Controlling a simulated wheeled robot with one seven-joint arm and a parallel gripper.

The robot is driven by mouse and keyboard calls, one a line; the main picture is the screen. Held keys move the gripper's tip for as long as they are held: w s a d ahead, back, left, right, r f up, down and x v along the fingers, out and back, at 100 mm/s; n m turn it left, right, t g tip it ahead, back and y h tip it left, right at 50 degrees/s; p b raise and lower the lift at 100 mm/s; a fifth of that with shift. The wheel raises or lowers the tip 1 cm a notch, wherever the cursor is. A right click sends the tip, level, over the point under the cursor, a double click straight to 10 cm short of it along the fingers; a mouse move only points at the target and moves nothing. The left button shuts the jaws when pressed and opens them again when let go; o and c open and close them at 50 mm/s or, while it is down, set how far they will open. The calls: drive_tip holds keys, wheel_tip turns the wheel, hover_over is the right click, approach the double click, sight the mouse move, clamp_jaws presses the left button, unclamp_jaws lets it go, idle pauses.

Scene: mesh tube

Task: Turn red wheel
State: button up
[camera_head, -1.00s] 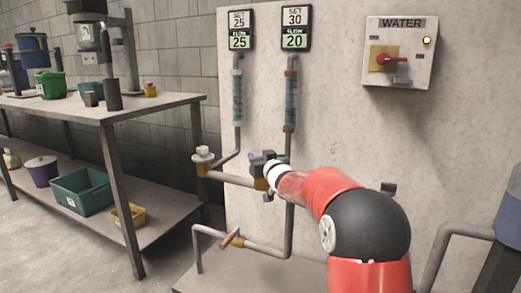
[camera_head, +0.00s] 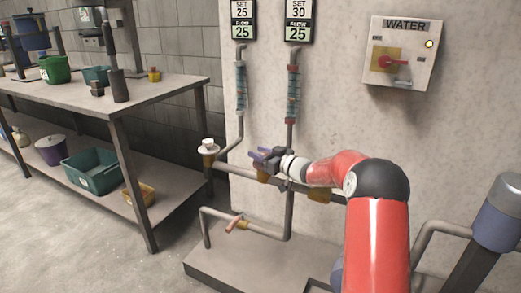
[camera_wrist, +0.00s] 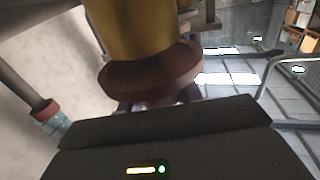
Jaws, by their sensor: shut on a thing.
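The red wheel (camera_wrist: 152,76) shows dark red in the wrist view, just below a yellow-brown valve body (camera_wrist: 145,28). My gripper (camera_head: 259,157) is at the pipe junction under the right-hand flow tube (camera_head: 293,95) in the head view, and it hides the wheel there. In the wrist view my gripper (camera_wrist: 150,105) is right against the wheel and shut on it; the fingertips are mostly hidden. The right display (camera_head: 298,31) reads SET 30, FLOW 25. The left display (camera_head: 243,22) reads SET 25, FLOW 25.
A white-topped valve (camera_head: 207,148) stands left of my gripper. A lower pipe with a red lever (camera_head: 235,224) runs below. A WATER box (camera_head: 402,53) hangs on the wall. A workbench (camera_head: 85,97) with pots and bins stands left. A blue-grey cylinder (camera_head: 501,210) is at right.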

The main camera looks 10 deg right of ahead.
idle(0.3)
drive_tip(key=o, duration=1)
drive_tip(key=shift+a, duration=0.1)
drive_tip(key=shift+b+v, duration=0.45)
drive_tip(key=shift+v, duration=3.4)
